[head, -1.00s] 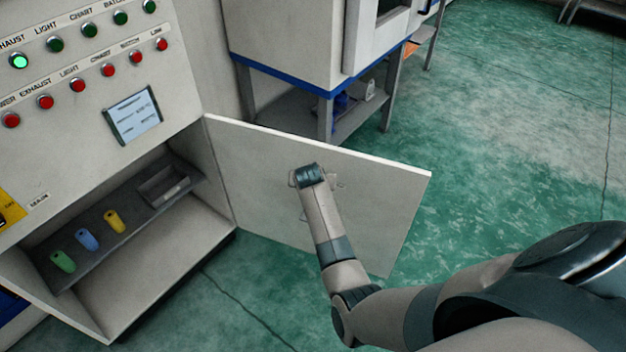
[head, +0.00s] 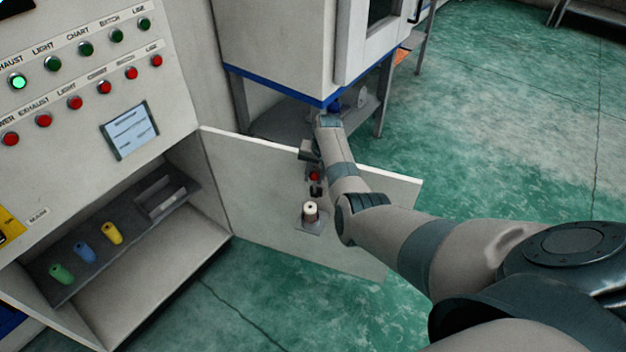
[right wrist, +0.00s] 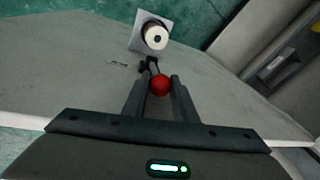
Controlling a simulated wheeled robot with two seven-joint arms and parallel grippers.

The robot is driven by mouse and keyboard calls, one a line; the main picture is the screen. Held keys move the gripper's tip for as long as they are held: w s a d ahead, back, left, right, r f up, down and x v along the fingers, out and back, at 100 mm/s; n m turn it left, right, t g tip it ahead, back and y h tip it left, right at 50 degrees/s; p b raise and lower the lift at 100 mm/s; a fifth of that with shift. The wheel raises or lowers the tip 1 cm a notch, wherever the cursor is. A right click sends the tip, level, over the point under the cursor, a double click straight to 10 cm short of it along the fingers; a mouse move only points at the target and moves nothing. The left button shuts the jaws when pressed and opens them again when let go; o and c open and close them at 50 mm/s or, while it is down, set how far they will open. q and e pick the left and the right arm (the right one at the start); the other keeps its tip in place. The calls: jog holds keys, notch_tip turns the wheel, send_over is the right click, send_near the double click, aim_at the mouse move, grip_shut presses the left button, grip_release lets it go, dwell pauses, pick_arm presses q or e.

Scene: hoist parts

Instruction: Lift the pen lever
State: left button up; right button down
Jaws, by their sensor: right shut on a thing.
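The red ball knob (head: 314,176) looks like the end of the pen lever, on the inner face of the open door. My right gripper (head: 315,181) hangs over it in the head view, below my raised wrist. In the right wrist view the red knob (right wrist: 160,86) lies between the two dark fingers of my right gripper (right wrist: 160,84), which are shut on it. A small black part (right wrist: 150,65) shows just beyond the knob. The rest of the lever is hidden by the fingers. My left gripper is not in view.
The door (head: 265,185) stands open from the cabinet. A pale roll on a square plate (head: 311,212) sticks out of it below the knob. Coloured cylinders (head: 86,251) sit on the cabinet's shelf. A blue-edged white machine (head: 275,50) stands behind the door.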

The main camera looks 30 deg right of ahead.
jog(key=shift+f, duration=0.1)
dwell(0.4)
jog(key=c, duration=1.4)
grip_release()
jog(key=shift+w, duration=0.1)
jog(key=shift+c, duration=0.2)
jog(key=shift+d, duration=0.1)
jog(key=shift+w+v, duration=0.2)
jog(key=shift+v, duration=0.85)
jog(key=b+v, duration=0.2)
jog(key=v, duration=1.3)
jog(key=shift+d, duration=0.2)
